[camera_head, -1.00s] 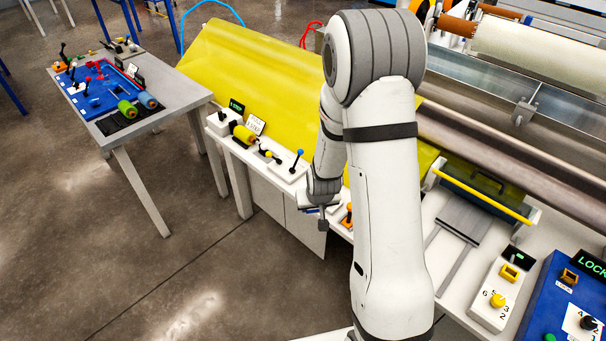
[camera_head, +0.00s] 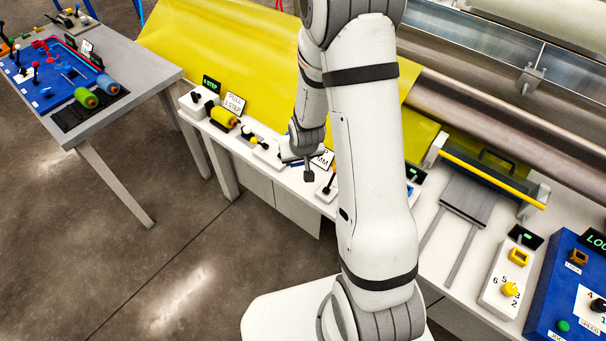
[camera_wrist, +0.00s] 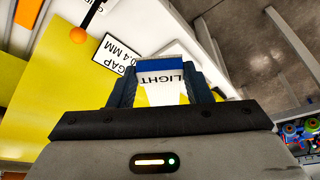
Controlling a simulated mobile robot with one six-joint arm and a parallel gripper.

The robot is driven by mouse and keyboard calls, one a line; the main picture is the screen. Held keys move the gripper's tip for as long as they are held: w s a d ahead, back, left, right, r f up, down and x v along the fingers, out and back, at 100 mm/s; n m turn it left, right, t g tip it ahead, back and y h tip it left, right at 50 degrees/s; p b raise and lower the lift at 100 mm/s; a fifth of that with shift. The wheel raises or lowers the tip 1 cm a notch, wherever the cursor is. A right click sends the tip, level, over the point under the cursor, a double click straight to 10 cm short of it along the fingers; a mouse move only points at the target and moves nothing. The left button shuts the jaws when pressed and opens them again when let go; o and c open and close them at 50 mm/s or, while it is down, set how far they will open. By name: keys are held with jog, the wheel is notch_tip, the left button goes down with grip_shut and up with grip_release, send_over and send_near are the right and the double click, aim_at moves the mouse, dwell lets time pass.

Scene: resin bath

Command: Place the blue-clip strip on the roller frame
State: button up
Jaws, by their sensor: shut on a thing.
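My gripper (camera_wrist: 164,90) is shut on a strip (camera_wrist: 162,78) in the wrist view. The strip shows a blue band, a white face with the word LIGHT upside down, and yellow below. In the head view, my gripper (camera_head: 306,163) is over the front of the white bench, and a small blue part shows beside it. Most of the strip is hidden there. Long metal rollers (camera_head: 480,115) of the machine lie at the right. I cannot tell which part is the roller frame.
A yellow sheet (camera_head: 215,55) slopes behind the bench. A GAP 0.4 MM sign (camera_wrist: 115,55) and an orange-knobbed lever (camera_wrist: 80,34) are close to my gripper. A yellow-barred guard (camera_head: 492,180), a dial box (camera_head: 508,285) and a blue panel (camera_head: 565,300) stand right. Open floor (camera_head: 190,260) lies in front.

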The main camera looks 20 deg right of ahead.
jog(key=b, duration=0.9)
send_over(301, 190)
jog(key=s+a, duration=0.2)
jog(key=f, duration=0.4)
jog(key=shift+w+d+f, duration=0.15)
jog(key=shift+w+d, duration=0.05)
jog(key=shift+d, duration=0.05)
jog(key=shift+m+h, duration=0.4)
jog(key=shift+m, duration=0.4)
jog(key=f+b, duration=0.1)
jog(key=b, duration=0.7)
jog(key=d+f+b, duration=0.1)
jog(key=f+b, duration=0.1)
jog(key=b, duration=0.6)
jog(key=f+b, duration=0.1)
jog(key=b, duration=0.7)
jog(key=shift+w+d+f, duration=0.2)
jog(key=shift+d+f, duration=0.05)
jog(key=shift+f, duration=0.1)
notch_tip(301, 190, down, 10)
jog(key=b, duration=0.3)
jog(key=shift+s+r, duration=0.1)
jog(key=shift+r, duration=0.05)
